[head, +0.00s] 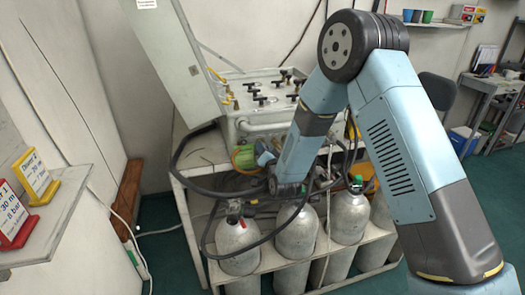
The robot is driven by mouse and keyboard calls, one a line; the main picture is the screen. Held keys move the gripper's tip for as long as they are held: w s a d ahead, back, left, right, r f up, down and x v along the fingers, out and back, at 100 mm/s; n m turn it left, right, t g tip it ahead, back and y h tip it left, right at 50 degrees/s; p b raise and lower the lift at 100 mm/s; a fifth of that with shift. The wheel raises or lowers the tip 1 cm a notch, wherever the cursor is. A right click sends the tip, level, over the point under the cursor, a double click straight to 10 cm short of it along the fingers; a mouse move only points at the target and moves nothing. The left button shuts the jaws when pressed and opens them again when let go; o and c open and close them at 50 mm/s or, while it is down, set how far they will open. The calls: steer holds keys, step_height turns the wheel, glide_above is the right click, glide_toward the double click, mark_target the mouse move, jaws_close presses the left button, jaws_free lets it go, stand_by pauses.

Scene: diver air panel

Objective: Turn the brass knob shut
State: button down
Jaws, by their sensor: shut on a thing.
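My arm comes in from the right and bends down in front of the diver air panel (262,92), a pale box with several black-handled valves on top. Its wrist turns below the panel's front edge. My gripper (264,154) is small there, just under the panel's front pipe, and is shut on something. The brass knob cannot be made out clearly; the hand and forearm cover that spot, so the exact grip on it is hidden.
Several grey gas cylinders (238,243) stand in a white rack below, with black hoses looping close to my wrist. A raised panel lid (172,55) stands at the left. Yellow and red signs (36,178) sit on a left shelf.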

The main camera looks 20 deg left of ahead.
steer(key=shift+s+f+m, duration=0.1)
steer(key=shift+f+m, duration=0.05)
steer(key=shift+m, duration=1.95)
steer(key=shift+s+f+m, duration=0.1)
steer(key=shift+m, duration=2)
steer(key=c, duration=1.2)
jaws_free()
steer(key=shift+w, duration=0.1)
steer(key=shift+r, duration=0.1)
steer(key=v, duration=1.3)
steer(key=shift+s+d, duration=0.2)
steer(key=shift+s, duration=0.15)
